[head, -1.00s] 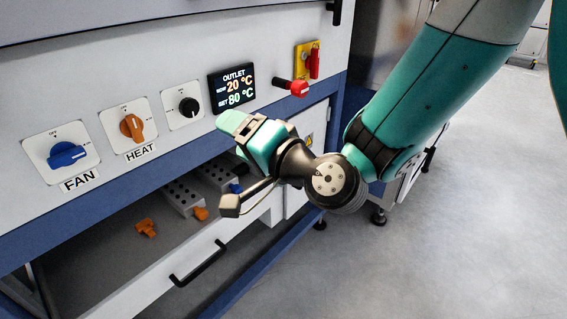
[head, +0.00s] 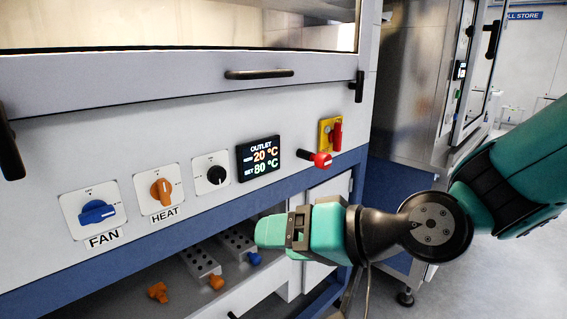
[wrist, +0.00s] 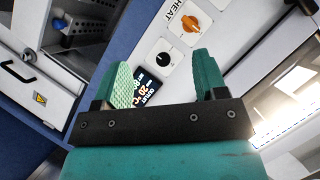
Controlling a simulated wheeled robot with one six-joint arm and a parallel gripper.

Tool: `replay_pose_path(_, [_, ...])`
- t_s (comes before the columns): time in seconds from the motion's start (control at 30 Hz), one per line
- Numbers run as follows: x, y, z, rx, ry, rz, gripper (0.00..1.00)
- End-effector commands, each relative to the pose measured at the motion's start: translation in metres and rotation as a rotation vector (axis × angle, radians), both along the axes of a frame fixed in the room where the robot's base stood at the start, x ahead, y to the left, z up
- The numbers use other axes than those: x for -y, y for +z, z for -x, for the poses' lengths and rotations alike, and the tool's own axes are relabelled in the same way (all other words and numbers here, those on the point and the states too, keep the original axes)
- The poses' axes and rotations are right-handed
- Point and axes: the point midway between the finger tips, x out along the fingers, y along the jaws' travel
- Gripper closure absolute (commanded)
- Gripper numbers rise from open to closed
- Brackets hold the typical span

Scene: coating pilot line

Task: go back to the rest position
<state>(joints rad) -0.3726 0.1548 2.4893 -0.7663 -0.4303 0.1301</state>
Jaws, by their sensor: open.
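My gripper (head: 272,232) is in front of the machine's control panel (head: 130,165), low and right of centre in the head view. It points left and holds nothing. In the wrist view my gripper (wrist: 161,60) shows two teal fingers spread apart, with the black knob (wrist: 163,58) and the outlet display (wrist: 147,88) seen beyond the gap. My arm comes in from the right edge of the head view.
The panel carries a blue fan knob (head: 97,212), an orange heat knob (head: 161,191), a display (head: 259,160) and a red knob (head: 320,160) sticking out. A steel cabinet (head: 415,90) stands right.

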Motion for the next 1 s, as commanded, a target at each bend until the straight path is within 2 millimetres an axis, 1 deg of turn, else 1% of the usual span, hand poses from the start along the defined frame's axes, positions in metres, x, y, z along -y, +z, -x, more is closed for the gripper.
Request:
replay_pose_path(0.03, [0.011,0.000,0.013,0.000,0.051,0.090,0.34])
replay_pose_path(0.1, [0.030,-0.005,0.031,-0.022,0.122,0.224,0.34])
replay_pose_path(0.2, [0.058,-0.012,0.055,-0.063,0.199,0.392,0.34])
replay_pose_path(0.33, [0.094,-0.018,0.083,-0.129,0.268,0.567,0.34])
replay_pose_path(0.53, [0.145,-0.018,0.122,-0.245,0.337,0.777,0.34])
replay_pose_path(0.57, [0.150,-0.013,0.127,-0.261,0.345,0.798,0.34])
replay_pose_path(0.6, [0.147,0.006,0.125,-0.258,0.346,0.791,0.34])
replay_pose_path(0.77, [0.146,0.046,0.125,-0.258,0.347,0.789,0.34])
replay_pose_path(0.9, [0.146,0.082,0.124,-0.259,0.347,0.788,0.34])
replay_pose_path(1.0, [0.146,0.103,0.124,-0.259,0.346,0.787,0.34])
